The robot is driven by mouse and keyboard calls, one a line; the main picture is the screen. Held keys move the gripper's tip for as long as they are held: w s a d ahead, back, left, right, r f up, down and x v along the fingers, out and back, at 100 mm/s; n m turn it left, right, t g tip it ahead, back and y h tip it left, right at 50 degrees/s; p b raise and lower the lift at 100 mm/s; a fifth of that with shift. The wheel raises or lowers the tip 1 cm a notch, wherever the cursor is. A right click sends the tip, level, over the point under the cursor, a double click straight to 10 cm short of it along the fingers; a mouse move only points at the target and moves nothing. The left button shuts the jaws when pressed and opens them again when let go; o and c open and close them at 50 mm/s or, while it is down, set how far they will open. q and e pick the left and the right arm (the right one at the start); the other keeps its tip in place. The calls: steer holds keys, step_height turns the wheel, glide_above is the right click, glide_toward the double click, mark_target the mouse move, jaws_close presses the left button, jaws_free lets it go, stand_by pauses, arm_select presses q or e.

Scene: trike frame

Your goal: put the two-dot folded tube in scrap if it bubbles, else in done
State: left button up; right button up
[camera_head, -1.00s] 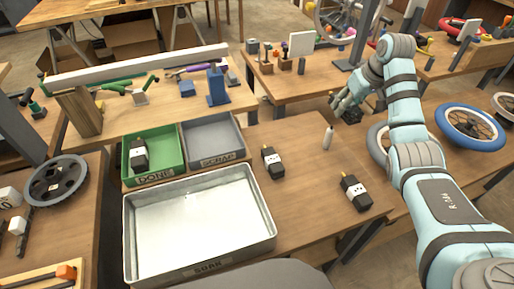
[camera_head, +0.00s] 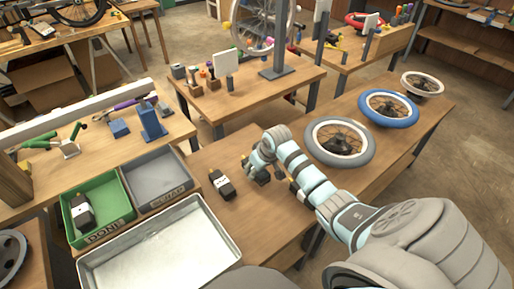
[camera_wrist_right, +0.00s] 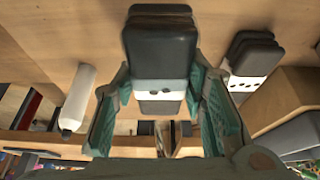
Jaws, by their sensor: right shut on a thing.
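My right gripper (camera_head: 256,176) is shut on a dark folded tube with a white band; the tube fills the middle of the right wrist view (camera_wrist_right: 160,55). Two dark marks show on its band. It is above the wooden table. A second folded tube (camera_head: 222,184) lies on the table left of the gripper. Another one with dots (camera_wrist_right: 250,65) shows right of the gripper in the wrist view. A banded tube (camera_head: 82,212) is in the green DONE bin (camera_head: 118,226). The grey SCRAP bin (camera_head: 190,187) is empty. My left gripper is not in view.
A large metal tray (camera_head: 232,238) stands in front of the bins; no tube is in it. A white cylinder (camera_wrist_right: 80,95) is beside the gripper in the wrist view. Wheels (camera_head: 340,142) lie on the table at right. A blue stand (camera_head: 151,122) is behind the bins.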

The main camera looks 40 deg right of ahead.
step_height(320, 180, down, 4)
steer(key=shift+s+r+b, duration=0.15)
steer(key=shift+r+b, duration=0.1)
steer(key=shift+b, duration=0.25)
steer(key=shift+f, duration=0.15)
steer(key=shift+f, duration=0.1)
steer(key=o, duration=1.4)
